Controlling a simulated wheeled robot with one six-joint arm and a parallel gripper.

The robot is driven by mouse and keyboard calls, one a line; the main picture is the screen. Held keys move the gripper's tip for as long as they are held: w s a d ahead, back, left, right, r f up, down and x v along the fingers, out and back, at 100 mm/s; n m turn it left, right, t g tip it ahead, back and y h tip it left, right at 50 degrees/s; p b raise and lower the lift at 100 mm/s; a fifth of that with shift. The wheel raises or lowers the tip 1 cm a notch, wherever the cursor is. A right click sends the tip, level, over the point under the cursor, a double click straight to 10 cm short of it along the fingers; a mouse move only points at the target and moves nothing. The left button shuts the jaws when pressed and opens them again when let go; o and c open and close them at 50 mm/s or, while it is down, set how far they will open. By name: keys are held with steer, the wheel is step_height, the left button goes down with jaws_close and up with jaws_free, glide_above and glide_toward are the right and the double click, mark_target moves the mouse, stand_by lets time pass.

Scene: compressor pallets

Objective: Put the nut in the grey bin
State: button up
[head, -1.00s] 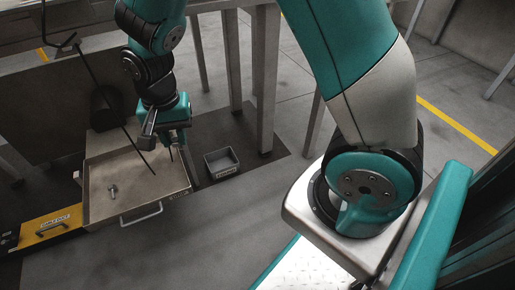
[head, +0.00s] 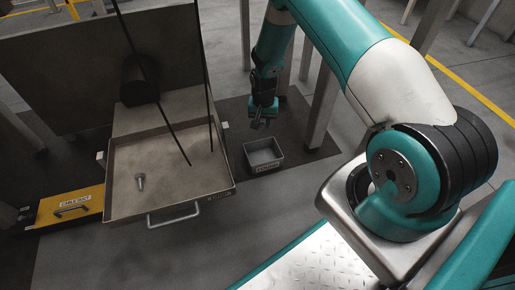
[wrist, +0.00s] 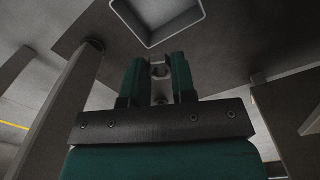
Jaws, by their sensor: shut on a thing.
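My gripper (head: 262,123) hangs just behind and above the grey bin (head: 266,168), a small open box on the dark floor mat with a label on its front. In the wrist view the fingers (wrist: 158,62) are shut on a small grey nut (wrist: 160,71), held between their tips. The grey bin (wrist: 177,32) shows past the fingertips at the top of that view, partly cut off by the frame. The nut is too small to make out in the head view. The part of the bin that I see looks empty.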

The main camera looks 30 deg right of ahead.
steer(key=b, duration=0.9)
glide_above(263, 160)
step_height(263, 160, down, 17)
steer(key=shift+w+f, duration=0.1)
steer(key=shift+f+b, duration=1.15)
steer(key=shift+f, duration=0.85)
steer(key=shift+f, duration=0.15)
steer(key=o, duration=0.9)
step_height(263, 160, up, 12)
steer(key=p, duration=0.8)
